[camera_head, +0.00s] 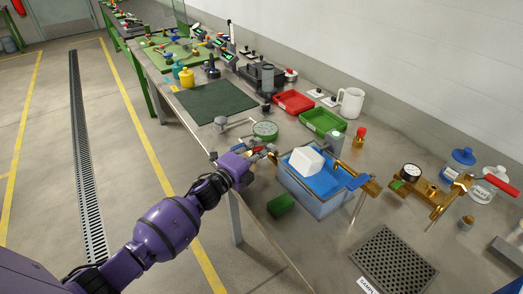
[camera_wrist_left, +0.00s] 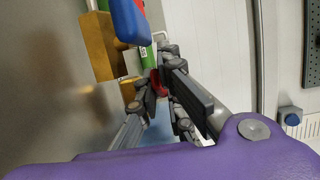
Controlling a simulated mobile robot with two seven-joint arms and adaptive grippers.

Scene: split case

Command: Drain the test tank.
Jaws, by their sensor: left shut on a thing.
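The test tank (camera_head: 318,207) is a clear, open box of blue water at the bench's front edge, with a white block (camera_head: 305,161) in it. My left gripper (camera_head: 266,150) reaches in at the tank's left side. It is shut on a small red part, which shows between the fingertips in the left wrist view (camera_wrist_left: 157,83); the fingers hide most of it, and I cannot tell its full shape. A brass valve (camera_head: 372,187) with a blue lever (camera_head: 357,182) is at the tank's right side. My right gripper is not in view.
A green block (camera_head: 281,204) lies by the tank's front. A green round dial (camera_head: 265,130) is behind my gripper. Red (camera_head: 294,102) and green (camera_head: 323,121) trays stand behind. A brass gauge assembly (camera_head: 425,193) with a red lever and a perforated plate (camera_head: 394,262) are to the right.

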